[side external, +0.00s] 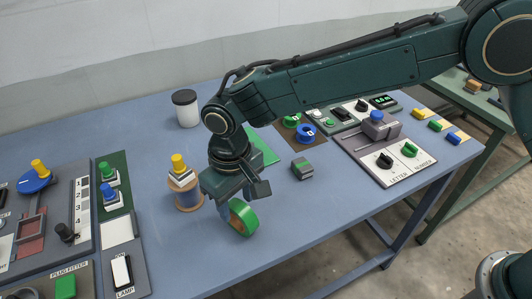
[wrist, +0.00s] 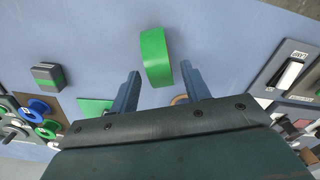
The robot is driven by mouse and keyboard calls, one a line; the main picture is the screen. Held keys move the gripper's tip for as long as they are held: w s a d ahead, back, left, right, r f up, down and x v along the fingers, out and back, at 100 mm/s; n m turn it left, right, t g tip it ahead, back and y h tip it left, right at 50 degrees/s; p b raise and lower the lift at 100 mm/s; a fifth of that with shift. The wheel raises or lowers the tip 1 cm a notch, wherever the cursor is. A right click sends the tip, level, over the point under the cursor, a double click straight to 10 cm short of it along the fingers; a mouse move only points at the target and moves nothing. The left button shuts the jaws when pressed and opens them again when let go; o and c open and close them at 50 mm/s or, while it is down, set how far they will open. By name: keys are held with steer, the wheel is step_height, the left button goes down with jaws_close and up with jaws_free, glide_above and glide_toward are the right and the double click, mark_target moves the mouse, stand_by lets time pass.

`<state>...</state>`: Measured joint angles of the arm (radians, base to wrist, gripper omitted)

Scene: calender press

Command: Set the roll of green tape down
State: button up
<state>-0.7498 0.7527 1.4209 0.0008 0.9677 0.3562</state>
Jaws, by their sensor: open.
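The roll of green tape (side external: 242,217) stands on its edge on the blue table (side external: 290,220). In the wrist view the roll (wrist: 155,57) lies between and just beyond the fingertips. My gripper (side external: 229,207) is open, directly above and beside the roll, with its fingers low near the table. In the wrist view the two fingers of my gripper (wrist: 160,80) are spread apart, with a gap to the roll on each side. I cannot tell from these views whether a finger touches it. The gripper partly covers the roll in the side view.
A wooden spool with a yellow-knobbed piece (side external: 182,180) stands close left of my gripper. A grey and green block (side external: 302,168) lies to the right. Panels with switches and knobs stand at left and back right. The front middle of the table is clear.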

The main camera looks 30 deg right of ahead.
steer(key=shift+r, duration=3.2)
steer(key=shift+d+r, duration=0.2)
steer(key=shift+d, duration=0.05)
steer(key=s+d+r+m+t+y, duration=0.1)
steer(key=s+d+r, duration=0.1)
steer(key=d+r, duration=0.7)
steer(key=s+d+r+m+t, duration=0.15)
steer(key=d+r, duration=0.35)
steer(key=d, duration=0.7)
steer(key=s+d+f+m+t+h, duration=0.1)
steer(key=s+d+m+t, duration=0.1)
steer(key=s+d, duration=1.3)
steer(key=shift+s+d+f+t, duration=0.4)
steer(key=shift+s+t, duration=0.15)
steer(key=shift+s, duration=1.3)
